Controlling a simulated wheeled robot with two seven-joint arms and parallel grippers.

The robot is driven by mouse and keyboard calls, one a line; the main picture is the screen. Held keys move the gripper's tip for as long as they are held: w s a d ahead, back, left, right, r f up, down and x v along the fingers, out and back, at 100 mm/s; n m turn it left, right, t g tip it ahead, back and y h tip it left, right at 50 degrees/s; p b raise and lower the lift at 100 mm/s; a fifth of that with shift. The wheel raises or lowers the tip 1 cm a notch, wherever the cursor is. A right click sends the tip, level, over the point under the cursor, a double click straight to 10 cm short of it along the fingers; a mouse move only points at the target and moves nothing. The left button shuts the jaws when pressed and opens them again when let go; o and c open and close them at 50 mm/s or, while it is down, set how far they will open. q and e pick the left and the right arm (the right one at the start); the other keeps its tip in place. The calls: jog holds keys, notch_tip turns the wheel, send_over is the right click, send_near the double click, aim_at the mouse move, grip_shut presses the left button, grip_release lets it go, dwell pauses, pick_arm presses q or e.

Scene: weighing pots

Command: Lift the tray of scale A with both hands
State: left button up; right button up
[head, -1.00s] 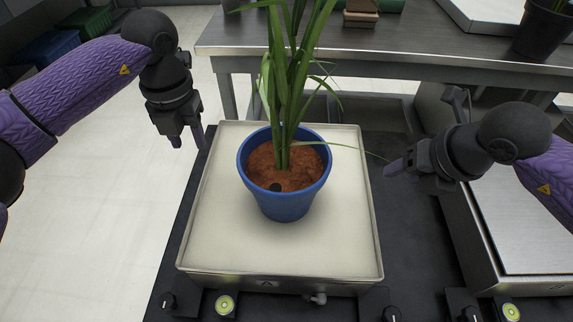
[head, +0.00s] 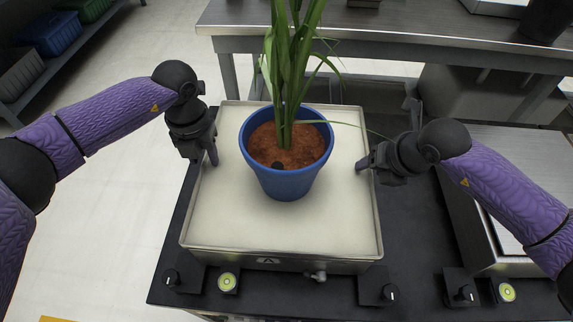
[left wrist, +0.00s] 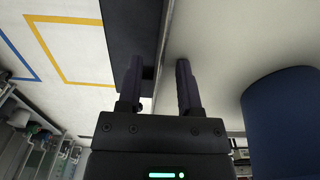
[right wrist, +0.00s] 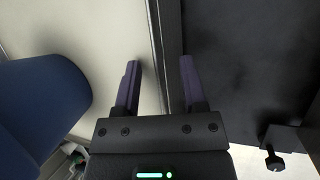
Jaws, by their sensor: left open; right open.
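The tray (head: 225,215) of scale A is cream with a thin raised metal rim. It rests on the scale body, whose front (head: 268,261) carries an "A" mark. A blue pot (head: 286,180) with soil and a tall green plant stands on it. My left gripper (head: 209,160) is at the tray's left edge. In the left wrist view its open fingers (left wrist: 158,85) lie either side of the rim (left wrist: 163,60). My right gripper (head: 368,165) is at the right edge. In the right wrist view its open fingers (right wrist: 160,85) straddle the rim (right wrist: 155,40). Contact cannot be told.
A second scale (head: 495,185) stands to the right. Knobs (head: 379,291) and round levels (head: 227,282) line the dark bench's front. A steel table (head: 400,30) is behind. Long leaves hang over the tray towards my right gripper. Crates (head: 50,35) are on shelving at far left.

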pick_arm(q)
jog(key=c, duration=0.6)
pick_arm(e)
jog(key=c, duration=0.5)
pick_arm(q)
grip_shut()
pick_arm(e)
grip_shut()
jog(key=shift+s+f, duration=0.15)
